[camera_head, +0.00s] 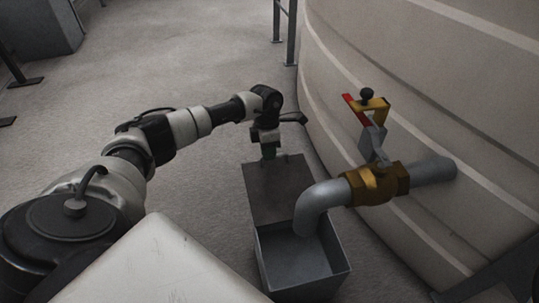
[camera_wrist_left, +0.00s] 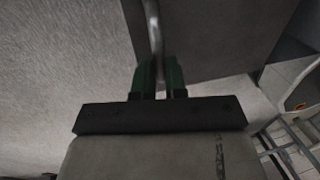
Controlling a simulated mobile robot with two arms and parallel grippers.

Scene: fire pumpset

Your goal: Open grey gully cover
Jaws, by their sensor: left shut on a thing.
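The grey gully cover (camera_head: 284,192) is a dark, flat plate over the back part of a grey gully box (camera_head: 333,279). The box's front part is open at the top. My left gripper (camera_head: 268,157) is at the cover's far edge, pointing down. In the left wrist view its green fingers (camera_wrist_left: 159,76) are shut on a thin light handle bar (camera_wrist_left: 154,28) beside the dark cover (camera_wrist_left: 222,32). The fingertips are partly hidden by the wrist in the head view. My right gripper is in neither view.
A grey pipe (camera_head: 318,203) with a brass valve (camera_head: 378,184) and red lever comes from a large pale tank (camera_head: 415,90) and bends down into the box's open part. The tank stands close on the right. Concrete floor (camera_head: 190,70) is clear behind and left.

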